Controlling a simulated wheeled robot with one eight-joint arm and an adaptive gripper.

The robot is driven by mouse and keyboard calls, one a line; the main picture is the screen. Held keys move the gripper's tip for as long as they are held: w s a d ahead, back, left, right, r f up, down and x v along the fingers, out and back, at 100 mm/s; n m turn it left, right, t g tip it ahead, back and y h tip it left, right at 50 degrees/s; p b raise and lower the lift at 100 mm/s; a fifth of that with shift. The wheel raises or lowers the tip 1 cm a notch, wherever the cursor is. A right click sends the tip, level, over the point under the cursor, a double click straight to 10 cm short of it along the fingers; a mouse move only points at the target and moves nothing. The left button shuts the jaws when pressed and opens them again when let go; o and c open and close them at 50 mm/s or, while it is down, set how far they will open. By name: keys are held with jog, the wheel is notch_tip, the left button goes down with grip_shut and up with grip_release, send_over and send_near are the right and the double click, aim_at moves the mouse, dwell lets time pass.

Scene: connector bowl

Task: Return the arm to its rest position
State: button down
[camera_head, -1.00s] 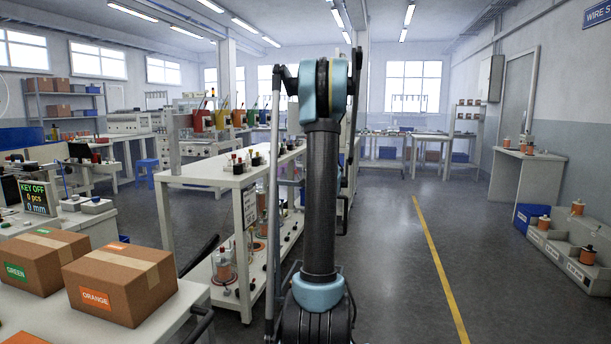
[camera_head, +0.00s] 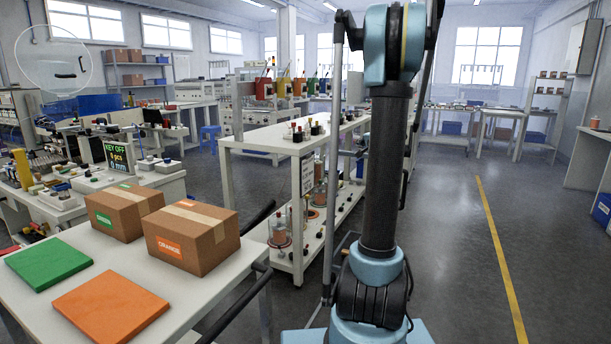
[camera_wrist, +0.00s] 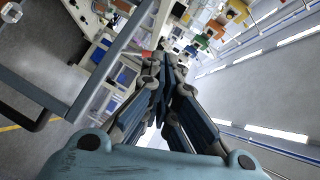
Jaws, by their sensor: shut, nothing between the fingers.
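My arm stands upright on my base in the head view, its upper joint near the top edge of the picture. My gripper is out of the head view. In the wrist view my gripper (camera_wrist: 163,62) is shut, its dark-blue fingers together with nothing between them. It points out into the room, with benches, the floor and bright ceiling lights tilted behind it. It touches nothing that I can see.
A cart (camera_head: 232,290) at the left carries two cardboard boxes (camera_head: 190,238), a green panel (camera_head: 48,262) and an orange panel (camera_head: 110,306). A white shelf bench (camera_head: 255,190) stands just left of my arm. The floor at the right (camera_head: 450,260) is clear, with a yellow line.

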jog(key=s+a+f+n+g+y, duration=0.1)
jog(key=s+a+f+n+g, duration=0.25)
jog(key=s+a, duration=0.7)
jog(key=s+a+f+n+g+y, duration=0.1)
jog(key=s+a+f+n+g, duration=0.3)
jog(key=s+a, duration=0.65)
jog(key=s+d+f+n+g+h, duration=0.1)
jog(key=s+f, duration=0.3)
jog(key=s, duration=0.6)
jog(key=s+d+f+n+g+h, duration=0.1)
jog(key=s+f, duration=0.4)
jog(key=s, duration=0.5)
jog(key=s+d+f+n+g+h, duration=0.2)
jog(key=s+f+n+g, duration=0.2)
jog(key=s, duration=0.7)
jog(key=shift+d+f, duration=0.35)
jog(key=shift+f, duration=0.35)
